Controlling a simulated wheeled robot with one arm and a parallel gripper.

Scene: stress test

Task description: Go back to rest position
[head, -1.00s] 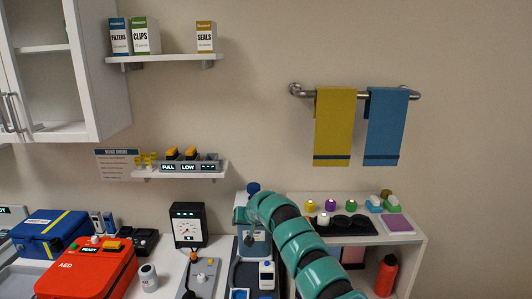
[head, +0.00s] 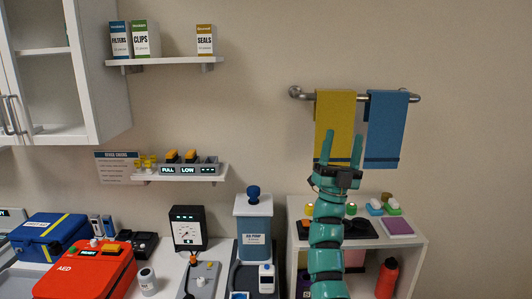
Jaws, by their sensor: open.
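My gripper (head: 341,150) is open and empty, its two fingers pointing up. It stands in front of the yellow towel (head: 334,110) and the edge of the blue towel (head: 386,125); I cannot tell whether it touches them. My green arm rises from the bottom of the view below it and hides part of the small white shelf unit (head: 408,244).
A grey-blue pump bottle (head: 254,225) with a dark blue knob stands left of my arm. A gauge box (head: 188,228), a red AED case (head: 88,270) and a blue case (head: 48,236) stand further left. A red bottle (head: 386,278) stands at the right. The wall at far right is clear.

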